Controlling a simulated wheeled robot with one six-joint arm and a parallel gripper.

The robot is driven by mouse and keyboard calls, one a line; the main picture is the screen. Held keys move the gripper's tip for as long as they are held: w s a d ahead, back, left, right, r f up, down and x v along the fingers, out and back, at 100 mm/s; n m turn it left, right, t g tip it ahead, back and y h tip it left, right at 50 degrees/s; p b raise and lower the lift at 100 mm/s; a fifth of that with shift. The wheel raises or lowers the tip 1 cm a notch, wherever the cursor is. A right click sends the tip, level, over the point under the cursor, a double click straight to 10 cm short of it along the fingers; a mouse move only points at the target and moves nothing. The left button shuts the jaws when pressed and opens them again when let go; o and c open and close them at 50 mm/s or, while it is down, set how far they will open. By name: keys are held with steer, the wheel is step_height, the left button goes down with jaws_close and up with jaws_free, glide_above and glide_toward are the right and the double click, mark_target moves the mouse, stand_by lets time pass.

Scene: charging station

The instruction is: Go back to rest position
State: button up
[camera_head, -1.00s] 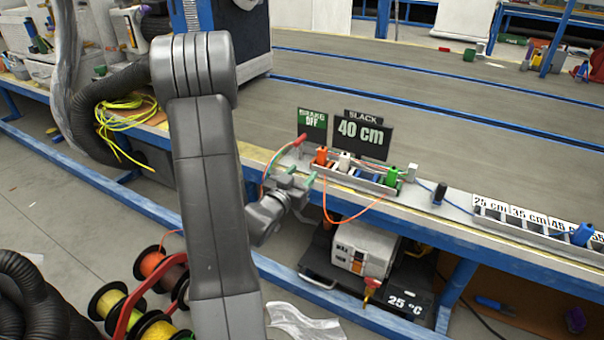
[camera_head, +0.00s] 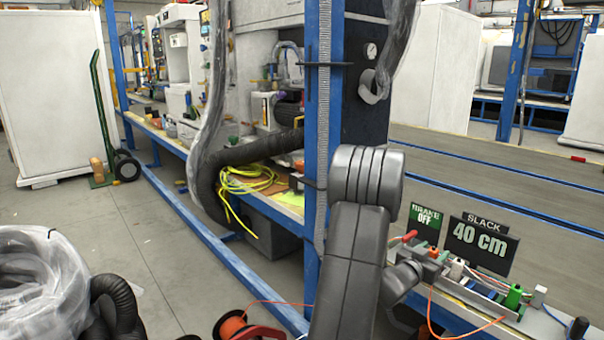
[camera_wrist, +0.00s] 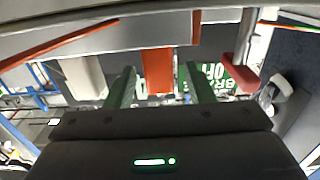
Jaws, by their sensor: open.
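My gripper (camera_wrist: 160,88) is open, its two green fingers apart in the wrist view. An orange connector (camera_wrist: 157,70) shows between the fingers in that view; I cannot tell whether they touch it. In the head view my arm stands at the lower right, over the bench edge, and its fingers are hard to make out beside the connector row. That row holds an orange connector (camera_head: 434,253), a white one (camera_head: 457,268) and a green one (camera_head: 514,296).
A "40 cm" slack sign (camera_head: 480,246) and a green "brake off" sign (camera_head: 425,222) stand behind the row. An orange cable (camera_head: 431,318) loops in front of it. A blue post (camera_head: 325,120), yellow cable coil (camera_head: 245,186) and orange spool (camera_head: 232,327) are near.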

steer(key=shift+w+d+r, duration=0.1)
steer(key=shift+r, duration=0.2)
steer(key=shift+f, duration=0.1)
steer(key=shift+f, duration=0.15)
steer(key=shift+s+a, duration=0.25)
steer(key=shift+a, duration=0.05)
steer(key=p+v, duration=0.3)
steer(key=v, duration=1)
steer(key=b+x, duration=0.1)
steer(key=x, duration=0.6)
steer(key=b+x, duration=0.2)
steer(key=x, duration=0.5)
steer(key=shift+f, duration=0.2)
step_height(320, 180, up, 5)
steer(key=p, duration=0.4)
steer(key=shift+a+p, duration=0.1)
steer(key=shift+p, duration=0.35)
steer(key=shift+r+p, duration=0.35)
